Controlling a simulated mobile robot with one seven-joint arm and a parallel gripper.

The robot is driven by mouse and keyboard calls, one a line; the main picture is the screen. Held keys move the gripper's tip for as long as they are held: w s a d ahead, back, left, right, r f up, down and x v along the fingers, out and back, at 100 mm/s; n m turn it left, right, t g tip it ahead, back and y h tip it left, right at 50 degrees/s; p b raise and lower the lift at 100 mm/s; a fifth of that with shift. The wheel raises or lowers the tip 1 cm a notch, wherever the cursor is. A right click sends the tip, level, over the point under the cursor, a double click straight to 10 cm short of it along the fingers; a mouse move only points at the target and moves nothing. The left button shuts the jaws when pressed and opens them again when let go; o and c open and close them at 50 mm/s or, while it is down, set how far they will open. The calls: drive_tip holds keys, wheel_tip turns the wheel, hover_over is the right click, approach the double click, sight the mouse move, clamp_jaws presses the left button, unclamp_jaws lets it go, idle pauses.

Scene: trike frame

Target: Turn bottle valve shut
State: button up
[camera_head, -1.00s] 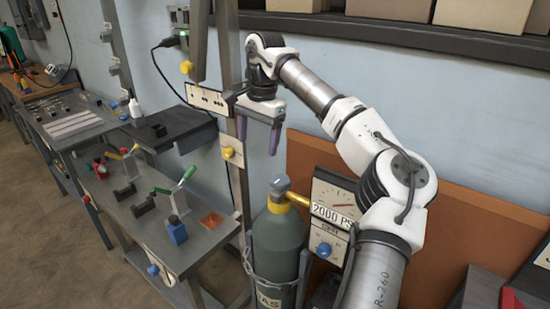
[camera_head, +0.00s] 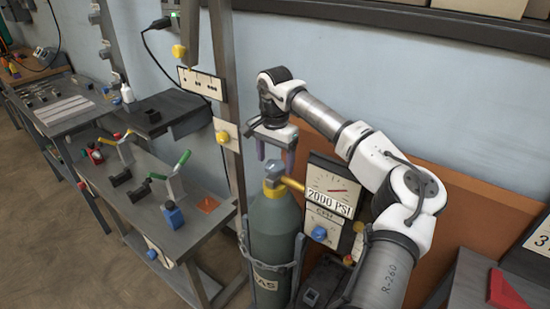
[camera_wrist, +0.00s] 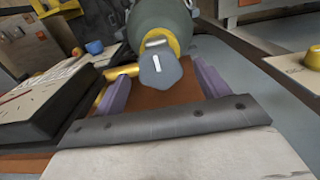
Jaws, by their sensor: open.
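The gas bottle (camera_head: 274,238) is a grey-green cylinder standing upright, held by a chain around its body. Its valve knob (camera_head: 274,171) is a grey faceted cap above a yellow collar; a white line on its top shows in the wrist view (camera_wrist: 157,68). My gripper (camera_head: 275,165) points down over the bottle's top. Its two purple fingers are apart. In the wrist view the knob lies between and just beyond the fingertips of my gripper (camera_wrist: 158,75), with space visible on both sides. I cannot tell whether the fingers reach down to the knob's height.
A gauge panel (camera_head: 330,184) marked 2000 PSI stands just right of the bottle, joined by a yellow pipe (camera_head: 292,184). A blue knob (camera_head: 319,234) is below the gauge. A metal post (camera_head: 226,100) rises at left, beside a bench (camera_head: 190,232) with clamps.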

drive_tip(key=shift+f, duration=0.45)
drive_tip(key=shift+c, duration=0.3)
drive_tip(key=c, duration=0.9)
